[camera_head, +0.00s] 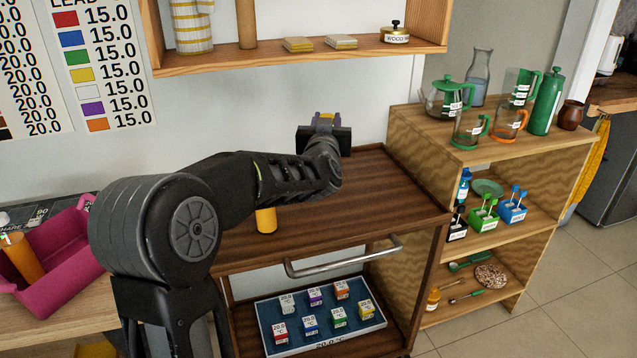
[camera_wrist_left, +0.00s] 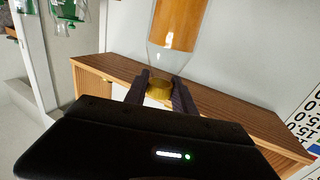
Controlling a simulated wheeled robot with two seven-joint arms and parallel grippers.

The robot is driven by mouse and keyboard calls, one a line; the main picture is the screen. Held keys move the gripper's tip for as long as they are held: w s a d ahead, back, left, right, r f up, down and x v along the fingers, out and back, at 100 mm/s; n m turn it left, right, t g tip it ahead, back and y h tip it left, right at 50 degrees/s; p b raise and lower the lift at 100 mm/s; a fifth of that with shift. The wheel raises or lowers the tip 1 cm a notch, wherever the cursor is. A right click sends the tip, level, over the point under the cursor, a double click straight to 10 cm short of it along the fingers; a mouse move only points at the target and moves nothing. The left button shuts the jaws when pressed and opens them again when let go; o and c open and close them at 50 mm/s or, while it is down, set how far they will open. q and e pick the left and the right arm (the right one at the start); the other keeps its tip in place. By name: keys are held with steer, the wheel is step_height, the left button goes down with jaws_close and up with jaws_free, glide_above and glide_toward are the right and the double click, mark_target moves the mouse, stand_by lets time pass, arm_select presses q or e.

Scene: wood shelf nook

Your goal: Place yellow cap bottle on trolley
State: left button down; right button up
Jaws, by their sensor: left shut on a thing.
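My left gripper (camera_head: 325,122) is above the back of the dark wood trolley (camera_head: 375,190). In the left wrist view it is shut on the yellow cap (camera_wrist_left: 160,88) of a clear-necked bottle with orange contents (camera_wrist_left: 180,25). That view looks upside down, so the bottle hangs below the fingers. My right gripper is not in view.
A wall shelf (camera_head: 300,57) hangs above the trolley. A blue tray (camera_head: 375,322) with labelled cubes is on the lower level. A pink crate (camera_head: 65,245) with an orange bottle stands left. A wooden rack (camera_head: 490,150) with jugs stands right. The trolley's right top is clear.

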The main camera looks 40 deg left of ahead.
arm_select(q)
step_height(320, 180, down, 5)
steer(key=shift+f+b, duration=0.2)
steer(key=shift+b, duration=0.2)
steer(key=shift+f, duration=1.85)
steer(key=shift+f+b, duration=0.15)
steer(key=shift+b, duration=0.25)
steer(key=c, duration=1)
jaws_free()
steer(key=shift+c, duration=0.2)
